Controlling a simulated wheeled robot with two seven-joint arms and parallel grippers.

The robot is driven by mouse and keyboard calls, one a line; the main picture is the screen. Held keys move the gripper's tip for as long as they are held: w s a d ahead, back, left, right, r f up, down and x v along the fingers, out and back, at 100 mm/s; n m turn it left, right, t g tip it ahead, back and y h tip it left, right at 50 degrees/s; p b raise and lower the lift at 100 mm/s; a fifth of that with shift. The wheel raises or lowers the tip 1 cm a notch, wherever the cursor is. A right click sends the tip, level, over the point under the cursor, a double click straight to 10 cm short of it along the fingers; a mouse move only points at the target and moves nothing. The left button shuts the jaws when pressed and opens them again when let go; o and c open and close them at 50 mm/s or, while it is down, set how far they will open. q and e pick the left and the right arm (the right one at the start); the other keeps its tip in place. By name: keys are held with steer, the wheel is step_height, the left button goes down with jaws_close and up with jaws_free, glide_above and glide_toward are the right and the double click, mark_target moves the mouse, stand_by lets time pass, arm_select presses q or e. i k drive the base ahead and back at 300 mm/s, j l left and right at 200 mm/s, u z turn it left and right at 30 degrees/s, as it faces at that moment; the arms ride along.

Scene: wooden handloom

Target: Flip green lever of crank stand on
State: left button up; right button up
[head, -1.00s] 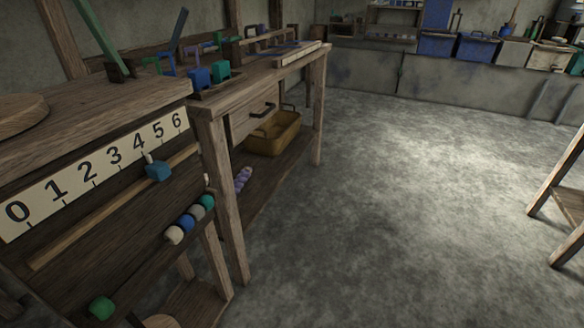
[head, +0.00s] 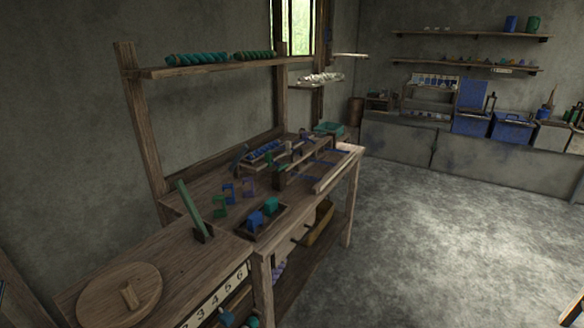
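A green lever (head: 188,208) rises from a small dark bracket (head: 202,234) on the wooden stand in the lower left. The lever tilts, its upper end leaning left and its lower end in the bracket. The stand's top (head: 185,262) also carries a round wooden disc (head: 112,295) with a short peg (head: 129,295). A number strip (head: 215,298) runs along the stand's front, with its lower end cut off by the frame. Neither of my grippers is in view.
A workbench (head: 262,205) adjoins the stand, holding a tray (head: 262,222) with blue and green blocks. Shelves with teal rolls (head: 197,58) hang above it. A yellow basket (head: 320,222) sits under the bench. Grey floor (head: 430,240) is open to the right.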

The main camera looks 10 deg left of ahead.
mark_target(184, 192)
steer(key=k+j+u, duration=0.1)
steer(key=j+u, duration=0.65)
steer(key=i+l+u, duration=0.55)
steer(key=l+u, duration=0.25)
steer(key=l, duration=0.2)
steer(key=i+l+u, duration=0.15)
steer(key=l+u, duration=0.25)
steer(key=l, duration=0.25)
steer(key=l+u, duration=0.4)
steer(key=l, duration=0.25)
steer(key=l+u, duration=0.4)
steer(key=l, duration=0.3)
steer(key=k+l+u, duration=0.1)
steer(key=k, duration=0.3)
steer(key=i, duration=0.45)
